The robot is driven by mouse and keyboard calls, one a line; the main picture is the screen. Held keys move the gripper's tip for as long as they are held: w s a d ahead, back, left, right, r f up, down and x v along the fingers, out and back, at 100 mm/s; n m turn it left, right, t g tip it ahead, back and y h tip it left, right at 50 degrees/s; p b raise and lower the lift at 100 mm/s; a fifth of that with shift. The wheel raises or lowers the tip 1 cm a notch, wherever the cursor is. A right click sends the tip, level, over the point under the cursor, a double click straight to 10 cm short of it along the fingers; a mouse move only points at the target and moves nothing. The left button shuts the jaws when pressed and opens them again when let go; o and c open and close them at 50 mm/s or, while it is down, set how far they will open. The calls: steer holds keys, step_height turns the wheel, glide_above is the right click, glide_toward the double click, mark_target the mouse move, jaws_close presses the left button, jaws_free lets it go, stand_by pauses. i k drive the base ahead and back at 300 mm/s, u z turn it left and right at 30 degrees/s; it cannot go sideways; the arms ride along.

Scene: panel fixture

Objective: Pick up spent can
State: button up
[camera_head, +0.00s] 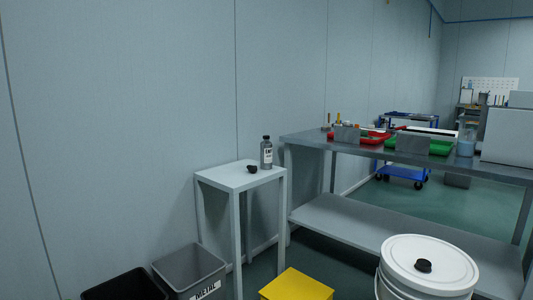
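A small grey can (266,155) with a black top and a white label with dark letters stands upright on the small grey side table (238,177), near its back right corner. The lettering is only partly readable. It is the only can-like thing on that table. A small dark round object (252,169) lies on the tabletop just to the left of the can, apart from it. My gripper does not show in this view.
A long metal bench (310,139) with red and green trays stands to the right. Below are a grey bin marked METAL (190,268), a black bin (125,287), a yellow box (297,287) and a white lidded bucket (430,250). A wall closes the left side.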

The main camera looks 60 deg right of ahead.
mark_target(265, 147)
steer(key=z, duration=0.7)
steer(key=i, duration=0.9)
steer(key=z, duration=1.3)
steer(key=i, duration=0.2)
steer(key=z, duration=0.05)
